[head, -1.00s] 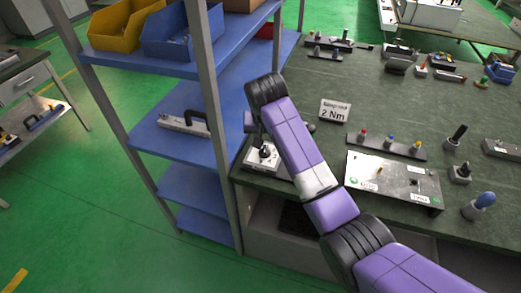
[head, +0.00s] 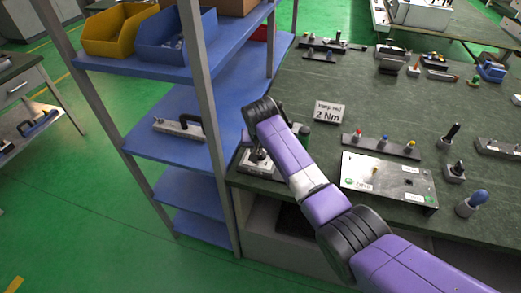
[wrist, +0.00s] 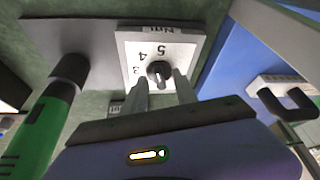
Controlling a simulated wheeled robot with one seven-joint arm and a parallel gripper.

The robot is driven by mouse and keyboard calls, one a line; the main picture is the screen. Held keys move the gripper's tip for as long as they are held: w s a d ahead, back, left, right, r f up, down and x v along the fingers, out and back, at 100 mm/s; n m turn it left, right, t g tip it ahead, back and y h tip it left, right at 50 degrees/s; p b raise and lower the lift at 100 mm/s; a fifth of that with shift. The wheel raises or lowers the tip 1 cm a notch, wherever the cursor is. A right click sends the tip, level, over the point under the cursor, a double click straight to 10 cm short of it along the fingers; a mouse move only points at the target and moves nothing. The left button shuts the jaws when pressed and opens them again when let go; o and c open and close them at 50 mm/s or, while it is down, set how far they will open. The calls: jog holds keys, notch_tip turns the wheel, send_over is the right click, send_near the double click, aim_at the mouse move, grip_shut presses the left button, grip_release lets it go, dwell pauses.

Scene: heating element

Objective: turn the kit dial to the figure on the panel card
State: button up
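The panel card (head: 328,112) stands on the bench and reads "2 Nm"; its smaller top line is blurred. The kit dial (wrist: 159,72) is a black knob on a white plate (wrist: 186,47) with the figures 3, 4 and 5 visible; the other figures are hidden or unclear. The kit (head: 262,170) sits at the bench's left corner, partly behind my arm in the head view. My gripper (wrist: 160,80) is open, its two fingers at either side of the knob in the wrist view. I cannot tell whether they touch it.
A green-handled tool (wrist: 40,125) stands close left of my gripper in the wrist view. The blue shelf unit (head: 160,145) borders the bench. A metal board (head: 400,180) and a rack of coloured-top pieces (head: 385,145) lie to the right.

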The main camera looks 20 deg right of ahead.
grip_shut()
jog(key=shift+n, duration=0.3)
jog(key=shift+d+n+y+p, duration=0.15)
jog(key=shift+n+y+p, duration=0.3)
jog(key=shift+n, duration=0.55)
jog(key=n, duration=0.1)
jog(key=n+y, duration=0.1)
jog(key=n, duration=0.1)
jog(key=shift+d+n+y, duration=0.2)
jog(key=shift+n+y, duration=0.05)
jog(key=shift+n, duration=0.05)
jog(key=n+y+b, duration=0.1)
jog(key=n+b, duration=0.1)
jog(key=n, duration=0.1)
jog(key=shift+d+f, duration=0.1)
jog(key=shift+f, duration=0.05)
jog(key=shift+w+d+n+g+y+b, duration=0.1)
jog(key=shift+n+g+y+b, duration=0.4)
jog(key=shift+n+b, duration=0.8)
jog(key=shift+n, duration=0.4)
